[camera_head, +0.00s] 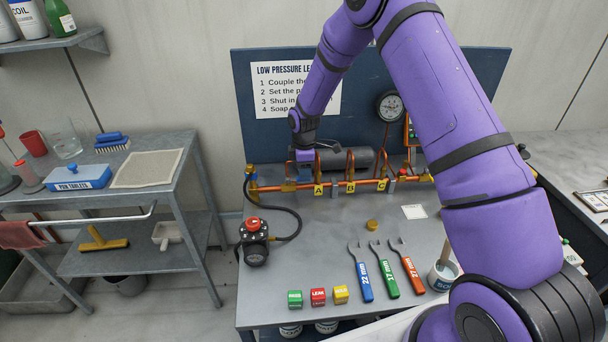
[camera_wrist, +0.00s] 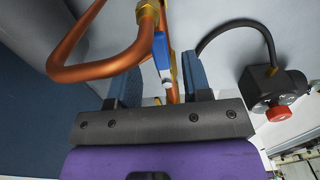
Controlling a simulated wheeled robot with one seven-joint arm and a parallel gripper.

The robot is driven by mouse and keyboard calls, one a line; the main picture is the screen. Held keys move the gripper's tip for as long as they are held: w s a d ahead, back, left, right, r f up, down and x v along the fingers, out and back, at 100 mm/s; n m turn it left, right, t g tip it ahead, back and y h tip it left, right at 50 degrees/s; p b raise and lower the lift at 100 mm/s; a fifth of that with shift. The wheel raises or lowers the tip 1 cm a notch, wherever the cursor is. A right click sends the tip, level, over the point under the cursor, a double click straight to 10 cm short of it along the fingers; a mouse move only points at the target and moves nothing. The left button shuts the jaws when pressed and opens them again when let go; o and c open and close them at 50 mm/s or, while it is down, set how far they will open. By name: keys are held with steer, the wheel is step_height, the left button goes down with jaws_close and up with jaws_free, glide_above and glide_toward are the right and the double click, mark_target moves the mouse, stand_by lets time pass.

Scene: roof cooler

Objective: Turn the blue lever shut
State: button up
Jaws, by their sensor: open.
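The blue lever (camera_wrist: 161,50) shows in the wrist view, beside a brass fitting on the copper pipework (camera_wrist: 110,66). It has a pale end toward my gripper. My gripper (camera_wrist: 162,80) is open, with its two dark blue fingers on either side of the space below the lever's end. I cannot tell whether either finger touches it. In the head view my gripper (camera_head: 304,156) is over the left part of the copper manifold (camera_head: 330,186), near the tag A riser. I cannot clearly make out the lever there.
A black pump with a red knob (camera_head: 253,242) stands left, joined by a black hose (camera_head: 296,215). A gauge (camera_head: 390,106) is on the blue back panel (camera_head: 262,130). Three wrenches (camera_head: 384,270) and coloured blocks (camera_head: 318,297) lie in front. The bench middle is mostly clear.

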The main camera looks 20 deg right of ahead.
steer(key=shift+f, duration=1.1)
jaws_close()
steer(key=shift+s+a+m, duration=0.2)
steer(key=shift+s+m, duration=0.3)
steer(key=shift+m, duration=0.65)
steer(key=shift+s+a+m, duration=0.2)
steer(key=shift+s+m, duration=0.25)
steer(key=shift+m, duration=0.7)
jaws_free()
step_height(320, 180, up, 11)
